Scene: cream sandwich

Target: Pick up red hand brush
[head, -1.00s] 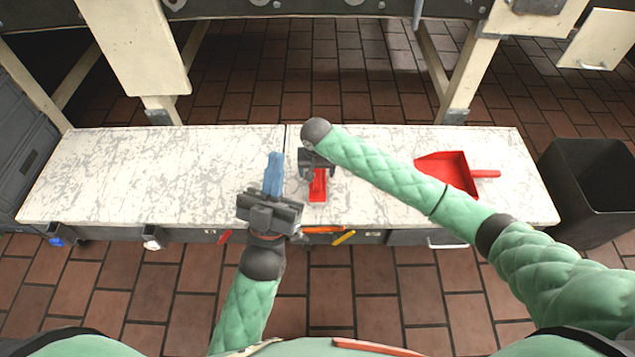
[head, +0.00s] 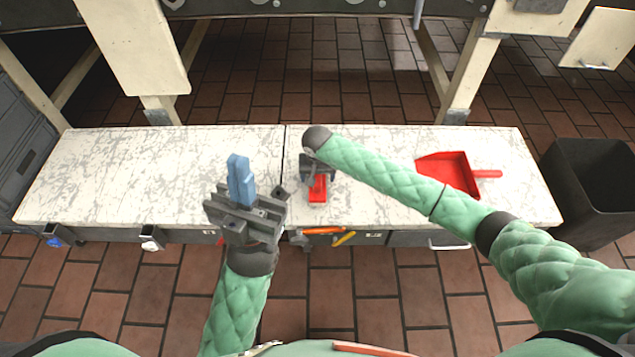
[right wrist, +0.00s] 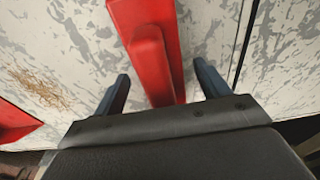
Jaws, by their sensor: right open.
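The red hand brush (head: 317,194) lies on the white marbled bench top, near the seam in the middle. My right gripper (head: 317,177) is over its far part, partly hiding it from the head view. In the right wrist view the brush (right wrist: 157,58) runs between the two spread dark blue fingers of my right gripper (right wrist: 162,82). Gaps show on both sides of it. My left gripper (head: 239,166) is left of the brush above the bench's front edge, its blue fingers together with nothing between them.
A red dustpan (head: 458,172) lies on the bench right of the brush, beneath my right arm's line. A black bin (head: 588,190) stands at the bench's right end. The bench's left half (head: 120,175) is clear. Coloured-handled tools (head: 322,230) show at its front edge.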

